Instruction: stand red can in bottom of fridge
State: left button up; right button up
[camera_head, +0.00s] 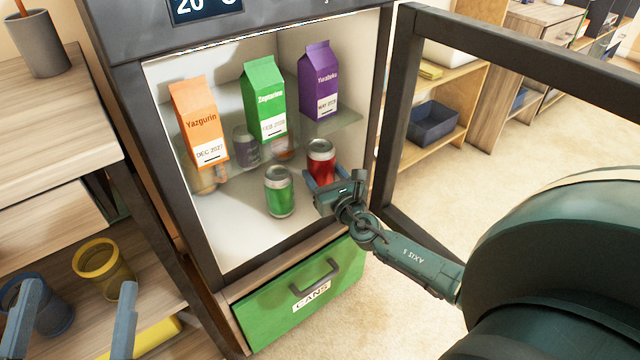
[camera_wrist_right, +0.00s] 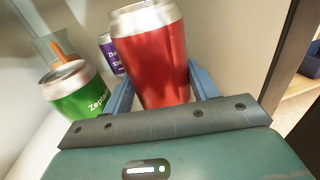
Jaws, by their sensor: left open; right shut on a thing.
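The red can (camera_head: 321,162) is upright inside the open fridge (camera_head: 230,245), at the right of the lower space below the glass shelf. My right gripper (camera_head: 330,185) is shut on the red can; the right wrist view shows the can (camera_wrist_right: 155,60) between its two blue fingers (camera_wrist_right: 160,85). Whether the can's base touches the fridge floor is hidden by the gripper. A green can (camera_head: 279,192) stands on the fridge floor just left of the red can. My left gripper (camera_head: 75,310) is open and empty at the lower left, in front of the side shelf.
Orange (camera_head: 200,125), green (camera_head: 263,100) and purple (camera_head: 318,82) cartons stand on the glass shelf above. A purple can (camera_head: 245,147) is further back. The open fridge door (camera_head: 398,110) is at the right. A green cans drawer (camera_head: 300,298) is below.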

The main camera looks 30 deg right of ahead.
aim_at(320, 180)
jog(key=shift+w+d, duration=0.1)
jog(key=shift+w, duration=0.9)
jog(key=shift+f+b, duration=0.3)
jog(key=shift+b, duration=0.1)
notch_tip(320, 180, down, 3)
jog(key=shift+r+b, duration=0.1)
jog(key=shift+b, duration=1.1)
pick_arm(q)
jog(key=r+m+t+h, duration=0.1)
jog(key=r+m+h, duration=0.3)
jog(key=shift+a+r, duration=0.2)
jog(key=shift+r+m+h, duration=0.15)
jog(key=shift+m+h, duration=0.15)
pick_arm(e)
jog(key=o, duration=1.3)
pick_arm(q)
jog(key=shift+r, duration=0.1)
